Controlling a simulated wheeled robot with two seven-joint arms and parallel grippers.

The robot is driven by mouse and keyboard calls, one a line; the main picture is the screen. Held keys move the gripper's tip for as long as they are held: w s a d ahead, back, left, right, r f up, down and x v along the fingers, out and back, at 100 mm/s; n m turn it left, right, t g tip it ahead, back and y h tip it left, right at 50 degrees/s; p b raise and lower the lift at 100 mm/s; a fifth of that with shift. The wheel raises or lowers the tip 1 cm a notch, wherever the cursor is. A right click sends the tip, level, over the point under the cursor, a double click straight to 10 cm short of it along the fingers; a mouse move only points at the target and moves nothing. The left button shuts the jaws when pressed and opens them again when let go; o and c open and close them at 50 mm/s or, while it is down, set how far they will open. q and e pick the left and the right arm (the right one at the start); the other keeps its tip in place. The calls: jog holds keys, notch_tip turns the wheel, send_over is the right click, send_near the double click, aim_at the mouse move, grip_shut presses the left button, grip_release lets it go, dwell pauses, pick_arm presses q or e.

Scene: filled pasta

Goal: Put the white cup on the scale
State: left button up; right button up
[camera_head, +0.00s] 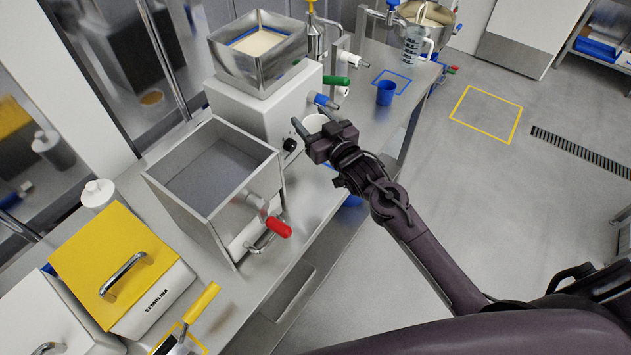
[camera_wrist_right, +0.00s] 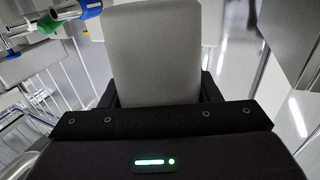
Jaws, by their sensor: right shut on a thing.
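The white cup (camera_head: 315,122) shows in the head view between the fingers of my right gripper (camera_head: 311,128), beside the white machine. Part of it is hidden by the gripper. In the right wrist view the cup's pale grey wall (camera_wrist_right: 155,55) fills the space between the jaws, so my right gripper is shut on it. Whether its base touches the table is hidden. I cannot make out a scale in either view. My left gripper is not in view.
A steel bin (camera_head: 160,170) with a red-handled valve (camera_head: 278,228) stands left of the gripper. A steel hopper (camera_head: 232,72) tops the white machine (camera_head: 255,112). A blue cup (camera_head: 385,94) and a clear jug (camera_head: 412,47) stand farther back. A yellow-lidded semolina box (camera_head: 175,300) is front left.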

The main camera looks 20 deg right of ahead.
notch_tip(320, 180, down, 5)
jog(key=shift+r, duration=0.1)
jog(key=shift+f+b, duration=5.65)
jog(key=shift+f, duration=1.15)
jog(key=shift+f, duration=0.2)
jog(key=o, duration=1)
jog(key=shift+b, duration=0.3)
